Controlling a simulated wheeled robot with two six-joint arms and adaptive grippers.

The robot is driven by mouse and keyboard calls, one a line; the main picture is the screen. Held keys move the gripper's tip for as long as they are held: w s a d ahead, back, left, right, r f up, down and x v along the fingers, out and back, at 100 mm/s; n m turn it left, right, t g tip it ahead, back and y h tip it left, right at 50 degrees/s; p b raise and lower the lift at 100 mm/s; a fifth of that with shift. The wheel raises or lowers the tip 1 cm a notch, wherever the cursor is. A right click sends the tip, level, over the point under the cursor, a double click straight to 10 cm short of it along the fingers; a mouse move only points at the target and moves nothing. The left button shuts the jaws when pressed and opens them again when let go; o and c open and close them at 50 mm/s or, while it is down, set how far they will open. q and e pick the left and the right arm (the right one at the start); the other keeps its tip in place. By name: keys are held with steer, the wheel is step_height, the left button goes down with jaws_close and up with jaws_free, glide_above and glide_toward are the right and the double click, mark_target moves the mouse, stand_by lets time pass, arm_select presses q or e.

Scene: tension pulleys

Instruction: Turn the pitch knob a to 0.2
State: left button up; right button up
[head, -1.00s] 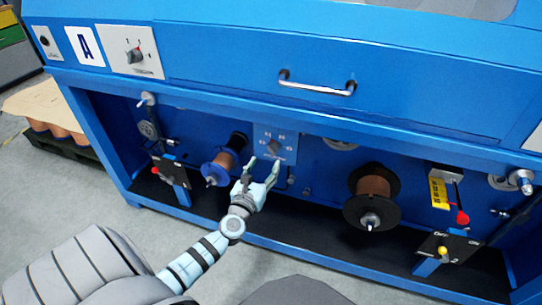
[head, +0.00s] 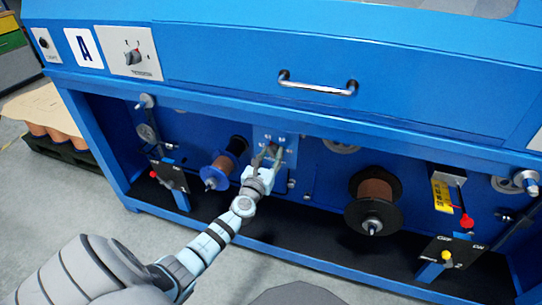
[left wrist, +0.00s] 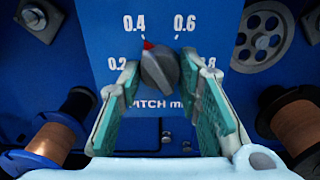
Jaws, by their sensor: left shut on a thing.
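The pitch knob (left wrist: 160,70) is a dark grey knob with a red pointer on a blue panel (left wrist: 100,20), which also shows in the head view (head: 287,136). Its scale reads 0.2, 0.4, 0.6 and 0.8. The red pointer is near the 0.4 mark, tilted slightly left of straight up. My left gripper (head: 267,156) reaches the panel, and its teal fingers in the left wrist view (left wrist: 159,72) are on both sides of the knob, shut on it. The fingers partly hide the 0.2 and 0.8 labels. My right gripper is out of view.
A copper spool with blue flanges (head: 224,163) is just left of my left gripper. A larger black-flanged spool (head: 375,190) is to the right. The blue machine's drawer handle (head: 317,84) is above. Levers with red ends and a switch box (head: 447,247) stand farther out.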

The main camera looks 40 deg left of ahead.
arm_select(q)
steer(key=shift+n, duration=0.4)
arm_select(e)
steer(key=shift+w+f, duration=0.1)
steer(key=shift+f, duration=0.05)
arm_select(q)
steer(key=shift+n, duration=0.3)
steer(key=n+b, duration=0.2)
steer(key=n, duration=0.6)
steer(key=shift+d+f+b, duration=0.1)
steer(key=shift+b, duration=0.3)
steer(key=shift+n+b, duration=0.3)
steer(key=shift+n, duration=1)
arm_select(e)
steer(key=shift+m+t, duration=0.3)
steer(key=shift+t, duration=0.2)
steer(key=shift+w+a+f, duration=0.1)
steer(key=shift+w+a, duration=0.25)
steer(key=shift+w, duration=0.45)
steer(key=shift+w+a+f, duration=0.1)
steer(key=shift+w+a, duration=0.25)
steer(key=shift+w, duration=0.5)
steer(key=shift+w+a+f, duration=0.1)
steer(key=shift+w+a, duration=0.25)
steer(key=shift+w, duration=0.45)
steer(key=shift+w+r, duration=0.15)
